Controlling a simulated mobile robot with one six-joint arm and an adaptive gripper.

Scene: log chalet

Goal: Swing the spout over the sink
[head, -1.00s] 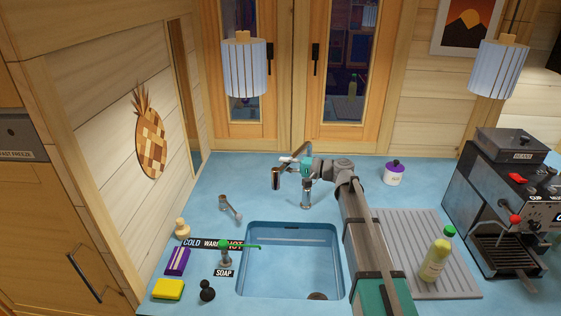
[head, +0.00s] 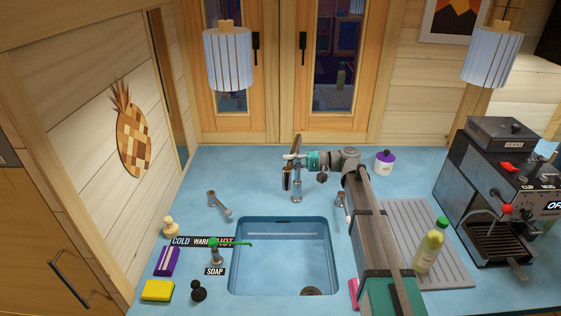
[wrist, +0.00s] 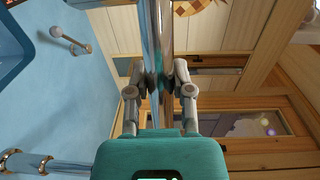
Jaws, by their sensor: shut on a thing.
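The chrome faucet (head: 297,190) stands on the counter behind the sink. Its spout hangs at upper left of the post and ends in a dark-banded nozzle (head: 287,180). In the head view the nozzle shows just left of the post, above the back rim of the blue sink (head: 233,262). My gripper (head: 290,157) reaches in from the right at the spout's height. In the wrist view my gripper (wrist: 158,82) is shut on the shiny spout tube (wrist: 152,35), one finger on each side. The far end of the spout is out of the wrist view.
Tap handles stand left (head: 219,204) and right (head: 342,204) of the faucet. A soap dispenser (head: 216,252) is at the sink's left. A yellow-green bottle (head: 429,250) stands on the drainboard (head: 400,215). A purple-lidded jar (head: 384,162) is behind my arm; windows rise behind the faucet.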

